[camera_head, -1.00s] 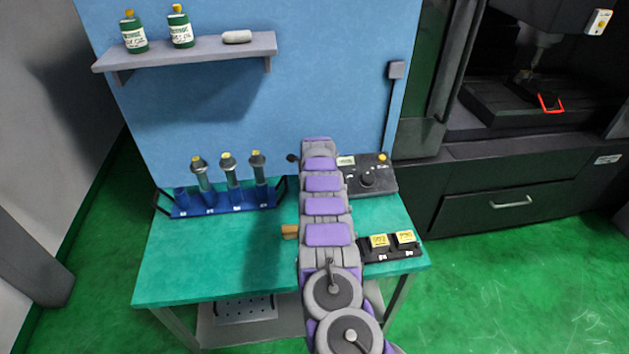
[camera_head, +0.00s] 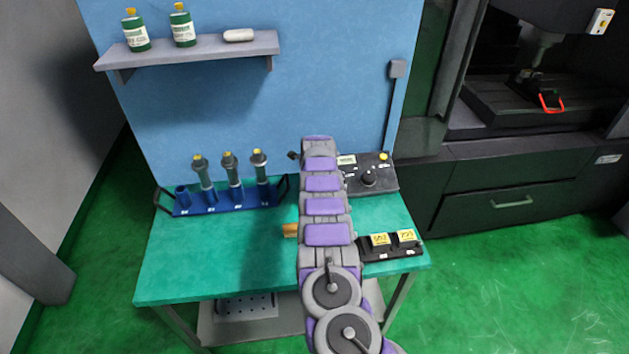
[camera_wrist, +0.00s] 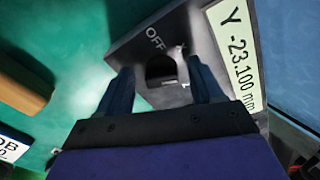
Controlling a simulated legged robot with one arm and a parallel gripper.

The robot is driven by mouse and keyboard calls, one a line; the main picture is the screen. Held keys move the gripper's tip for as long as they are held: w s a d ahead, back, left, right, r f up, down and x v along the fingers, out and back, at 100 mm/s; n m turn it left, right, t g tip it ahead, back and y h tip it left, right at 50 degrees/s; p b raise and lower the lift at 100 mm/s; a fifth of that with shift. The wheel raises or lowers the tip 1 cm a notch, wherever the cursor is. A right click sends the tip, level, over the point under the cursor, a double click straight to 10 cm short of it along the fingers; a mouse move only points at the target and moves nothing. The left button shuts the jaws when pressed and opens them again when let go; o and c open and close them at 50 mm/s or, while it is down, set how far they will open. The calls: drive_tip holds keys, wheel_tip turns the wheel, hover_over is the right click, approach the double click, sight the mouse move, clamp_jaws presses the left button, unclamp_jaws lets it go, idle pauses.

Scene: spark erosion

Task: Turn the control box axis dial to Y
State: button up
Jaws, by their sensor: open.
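The dark control box (camera_head: 385,184) stands at the right rear of the green table. A round black knob (camera_head: 368,179) and a pale display (camera_head: 346,160) show on it in the head view. In the wrist view the display (camera_wrist: 234,55) reads "Y -23.100 mm". A small dark knob (camera_wrist: 161,70) beside an "OFF" label lies between the fingertips; I cannot tell whether it is the axis dial. My gripper (camera_wrist: 160,74) is open, with one finger each side of this knob; contact is unclear. In the head view my arm hides the box's left part.
A blue rack (camera_head: 225,200) with several holders stands at the table's left rear. A black tray (camera_head: 391,252) with two yellow-topped blocks lies at the front right. A brown block (camera_head: 290,230) sits beside my arm. The table's left front is clear.

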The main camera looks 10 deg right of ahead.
drive_tip(key=shift+r, duration=0.1)
drive_tip(key=p+v, duration=0.1)
drive_tip(key=v, duration=1.6)
idle(0.4)
